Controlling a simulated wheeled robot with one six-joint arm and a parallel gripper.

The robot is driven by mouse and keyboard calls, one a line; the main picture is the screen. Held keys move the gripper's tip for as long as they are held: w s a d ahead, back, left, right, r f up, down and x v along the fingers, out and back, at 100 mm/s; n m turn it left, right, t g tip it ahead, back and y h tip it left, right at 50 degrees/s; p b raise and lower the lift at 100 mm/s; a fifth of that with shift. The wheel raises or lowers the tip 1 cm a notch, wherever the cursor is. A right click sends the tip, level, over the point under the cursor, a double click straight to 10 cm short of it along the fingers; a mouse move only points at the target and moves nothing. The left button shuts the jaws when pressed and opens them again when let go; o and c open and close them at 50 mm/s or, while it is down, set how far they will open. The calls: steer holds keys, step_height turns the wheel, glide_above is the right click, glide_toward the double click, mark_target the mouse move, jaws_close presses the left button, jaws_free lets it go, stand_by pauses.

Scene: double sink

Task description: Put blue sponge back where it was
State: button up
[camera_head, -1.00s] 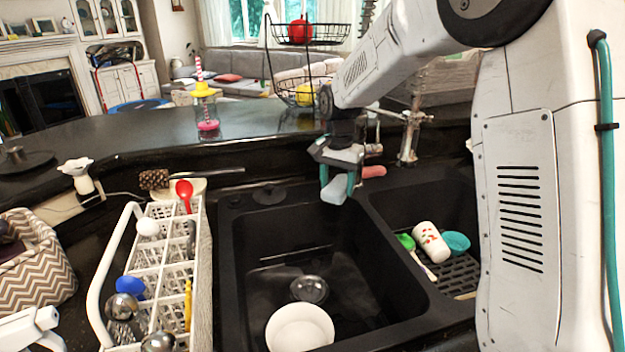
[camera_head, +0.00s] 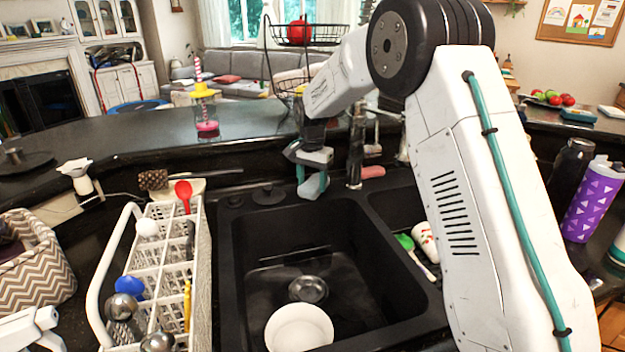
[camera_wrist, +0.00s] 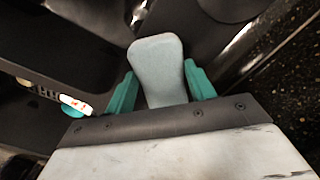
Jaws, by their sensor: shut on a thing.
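My gripper (camera_head: 312,180) is shut on the blue sponge (camera_head: 312,186), a pale grey-blue block. It hangs over the back edge of the left sink basin. In the wrist view the sponge (camera_wrist: 158,68) sits between the two teal fingers (camera_wrist: 160,88) and sticks out past their tips. Its far end is free, with dark sink surfaces beyond it. A pink sponge-like piece (camera_head: 372,171) lies on the ledge behind the sinks, to the right of my gripper.
The faucet (camera_head: 355,150) stands just right of my gripper. The left basin holds a white bowl (camera_head: 299,328). A white dish rack (camera_head: 165,270) with utensils stands left. The right basin holds a patterned cup (camera_head: 425,242). A black wire basket (camera_head: 268,48) is behind.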

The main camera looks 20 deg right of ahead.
mark_target(312, 184)
steer(key=shift+f, duration=0.2)
steer(key=o, duration=0.9)
step_height(312, 184, up, 12)
steer(key=shift+s+r, duration=0.1)
steer(key=shift+r, duration=0.15)
